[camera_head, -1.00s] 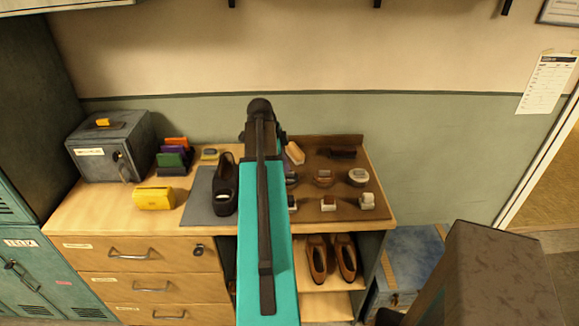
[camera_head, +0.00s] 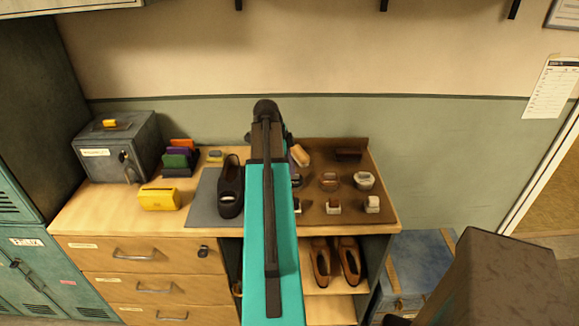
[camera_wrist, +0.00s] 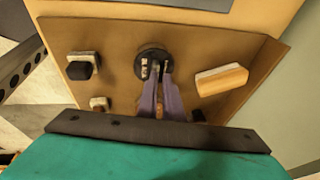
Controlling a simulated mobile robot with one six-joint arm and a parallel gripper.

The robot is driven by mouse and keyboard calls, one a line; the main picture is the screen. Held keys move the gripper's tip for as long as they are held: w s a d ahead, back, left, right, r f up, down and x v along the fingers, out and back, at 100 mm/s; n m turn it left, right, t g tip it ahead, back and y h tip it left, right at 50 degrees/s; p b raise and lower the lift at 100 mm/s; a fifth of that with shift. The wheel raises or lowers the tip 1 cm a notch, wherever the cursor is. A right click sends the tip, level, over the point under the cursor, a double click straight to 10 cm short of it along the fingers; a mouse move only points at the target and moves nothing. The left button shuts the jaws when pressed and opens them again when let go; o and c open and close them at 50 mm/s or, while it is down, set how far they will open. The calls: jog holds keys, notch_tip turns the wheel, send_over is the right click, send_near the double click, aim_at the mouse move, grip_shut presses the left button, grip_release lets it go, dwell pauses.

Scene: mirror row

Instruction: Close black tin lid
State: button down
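The black tin (camera_wrist: 141,57) is a dark round thing with white lettering, partly covered by my fingers in the wrist view. In the head view it is mostly hidden behind my arm. I cannot tell whether its lid is up or down. My gripper (camera_wrist: 156,72) has two purple-grey fingers, close together, with their tips over or against the tin. The gap between them is too unclear to tell open from shut. In the head view my arm hides the fingers.
The tin is on a brown tray (camera_head: 315,213) with a raised back edge. A wooden brush (camera_wrist: 222,79) lies beside it, and daubers (camera_wrist: 82,66) and other tins (camera_head: 364,180) stand around.

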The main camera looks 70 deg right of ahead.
jog(key=shift+w+d, duration=0.25)
jog(key=shift+d, duration=0.1)
jog(key=shift+r+p, duration=0.55)
jog(key=shift+r, duration=0.1)
jog(key=r, duration=0.1)
jog(key=r+p, duration=0.1)
jog(key=shift+s+a+r, duration=0.15)
jog(key=shift+a+r, duration=0.05)
jog(key=shift+r, duration=0.2)
jog(key=b+v, duration=0.2)
jog(key=v, duration=0.8)
jog(key=shift+b, duration=0.35)
